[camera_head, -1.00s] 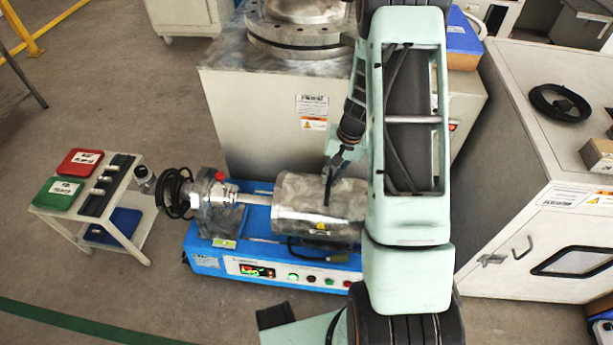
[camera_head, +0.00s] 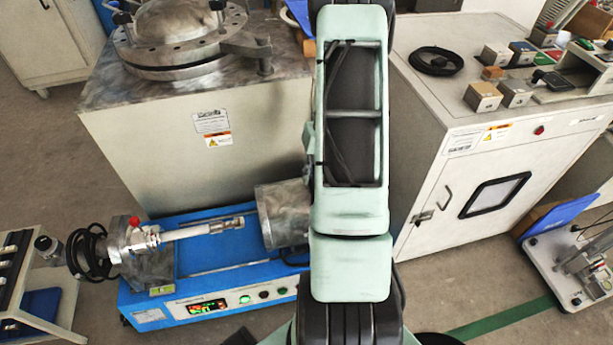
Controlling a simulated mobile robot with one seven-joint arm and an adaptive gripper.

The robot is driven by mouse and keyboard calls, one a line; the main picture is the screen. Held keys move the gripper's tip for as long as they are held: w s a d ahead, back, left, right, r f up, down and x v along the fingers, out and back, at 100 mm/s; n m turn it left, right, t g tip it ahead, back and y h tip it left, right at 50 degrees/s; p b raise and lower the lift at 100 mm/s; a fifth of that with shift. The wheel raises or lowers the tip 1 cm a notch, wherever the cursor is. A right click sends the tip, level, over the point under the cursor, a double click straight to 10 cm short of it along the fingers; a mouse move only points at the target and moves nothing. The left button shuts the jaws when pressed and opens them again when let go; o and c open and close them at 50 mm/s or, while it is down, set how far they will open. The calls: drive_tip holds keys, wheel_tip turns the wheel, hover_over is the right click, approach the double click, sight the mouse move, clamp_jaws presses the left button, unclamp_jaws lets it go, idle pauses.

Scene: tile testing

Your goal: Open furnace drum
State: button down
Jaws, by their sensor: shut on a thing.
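The furnace drum (camera_head: 283,213) is a silvery metal cylinder lying on the blue machine base (camera_head: 222,257), toward its right part. A white rod or tube (camera_head: 200,229) sticks out from the metal end unit (camera_head: 148,262) at the left toward the drum. Its metal tip lies just short of the drum's left end, and a wide stretch of the base shows between end unit and drum. My pale green arm crosses in front and hides the drum's right part. My gripper is hidden behind the arm, so its contact with the drum does not show.
A large metal cabinet (camera_head: 200,170) with a round flanged lid (camera_head: 180,35) stands behind the base. A white cabinet (camera_head: 470,150) with a windowed door stands right. A small cart (camera_head: 40,290) stands left. A black coiled hose (camera_head: 88,250) hangs beside the end unit.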

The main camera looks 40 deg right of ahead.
drive_tip(key=c, duration=2)
unclamp_jaws()
drive_tip(key=shift+o, duration=0.2)
drive_tip(key=shift+r, duration=0.1)
wheel_tip(320, 180, up, 12)
drive_tip(key=d, duration=0.2)
drive_tip(key=shift+s+f, duration=0.2)
drive_tip(key=shift+s, duration=0.25)
